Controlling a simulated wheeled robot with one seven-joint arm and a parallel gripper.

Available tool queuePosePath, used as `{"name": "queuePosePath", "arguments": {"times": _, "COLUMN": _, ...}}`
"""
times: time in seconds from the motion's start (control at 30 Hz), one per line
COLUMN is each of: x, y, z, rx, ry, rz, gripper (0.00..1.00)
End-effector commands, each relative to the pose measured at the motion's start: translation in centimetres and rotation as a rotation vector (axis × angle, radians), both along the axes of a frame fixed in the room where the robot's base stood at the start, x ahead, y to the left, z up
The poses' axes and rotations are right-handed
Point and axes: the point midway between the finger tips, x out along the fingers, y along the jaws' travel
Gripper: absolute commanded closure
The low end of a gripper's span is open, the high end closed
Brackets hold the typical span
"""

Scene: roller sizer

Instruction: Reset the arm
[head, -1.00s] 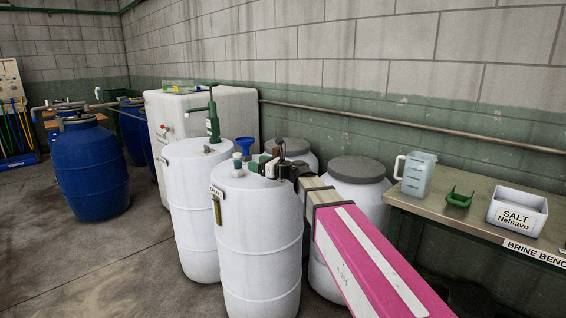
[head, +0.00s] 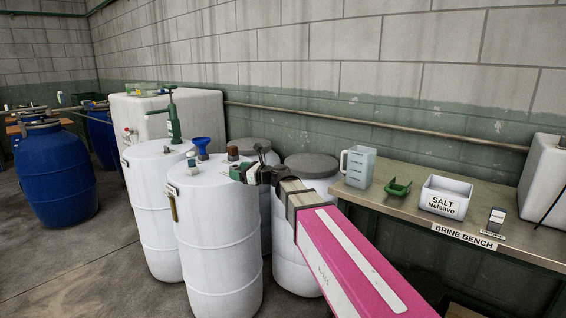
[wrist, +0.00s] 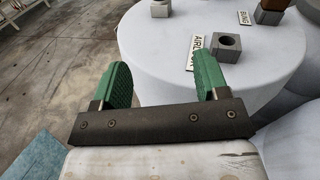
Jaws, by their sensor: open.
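My gripper (head: 238,172) is at the end of my pink arm, above the right edge of the front white drum's (head: 217,240) top. In the wrist view its two green fingers (wrist: 168,80) stand wide apart with nothing between them. The drum's white top (wrist: 180,20) lies beyond the fingers. It carries a grey socket (wrist: 227,47) beside an AIRLOCK label (wrist: 197,52). A brown bung (wrist: 272,12) sits on a grey block next to a BUNG label. Whether the fingers touch the drum cannot be told.
A second white drum (head: 155,220) with a green pump (head: 173,120) stands at left. A blue funnel (head: 202,145) rises behind the front drum. Grey-lidded drums (head: 312,165) stand behind my arm. The brine bench (head: 400,203) at right bears a jug (head: 358,167) and salt box (head: 445,197).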

Motion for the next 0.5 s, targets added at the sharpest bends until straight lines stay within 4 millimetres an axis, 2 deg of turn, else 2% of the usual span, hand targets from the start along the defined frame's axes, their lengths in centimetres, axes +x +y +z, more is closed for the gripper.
{"name": "queuePosePath", "arguments": {"times": 0.27, "x": -1.1, "y": -2.6, "z": -4.5, "rx": -0.211, "ry": -0.136, "rz": 0.030, "gripper": 0.32}}
{"name": "queuePosePath", "arguments": {"times": 0.5, "x": -3.0, "y": -6.7, "z": -10.6, "rx": -0.507, "ry": -0.315, "rz": 0.116, "gripper": 0.32}}
